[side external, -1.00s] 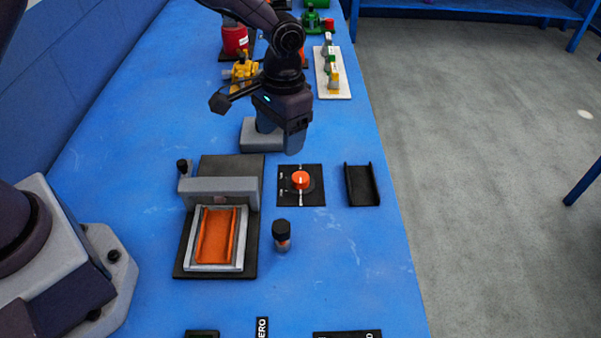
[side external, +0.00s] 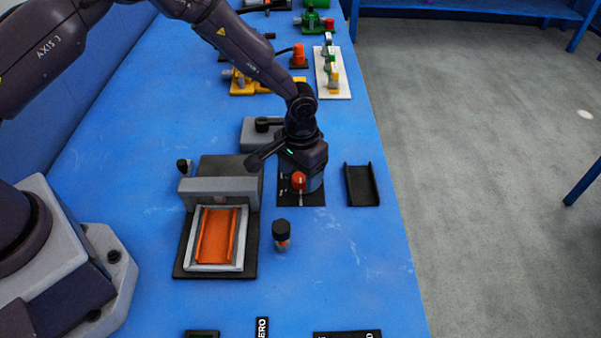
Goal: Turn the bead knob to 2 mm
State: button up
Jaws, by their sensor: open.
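The bead knob (side external: 299,181) is a round orange-red knob on a small black panel (side external: 316,200) with white marks, right of the middle of the blue table. Its pointer setting is too small to read. My gripper (side external: 303,183) is open and is down at the knob, pointing downward. Its fingers partly cover the knob and the back of the panel. I cannot tell whether the fingers touch the knob.
A grey press-like fixture (side external: 220,188) with an orange piece (side external: 216,235) in a metal frame stands left of the panel. A black-capped bottle (side external: 281,235) stands in front. A black channel tray (side external: 362,185) lies to the right. A grey block (side external: 258,134) is behind.

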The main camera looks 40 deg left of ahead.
jog(key=shift+f, duration=0.4)
jog(key=shift+c, duration=0.4)
jog(key=c, duration=0.8)
jog(key=shift+c, duration=0.2)
jog(key=shift+m, duration=0.3)
jog(key=m, duration=0.5)
jog(key=shift+m, duration=0.3)
jog(key=m, duration=0.5)
jog(key=shift+m, duration=0.4)
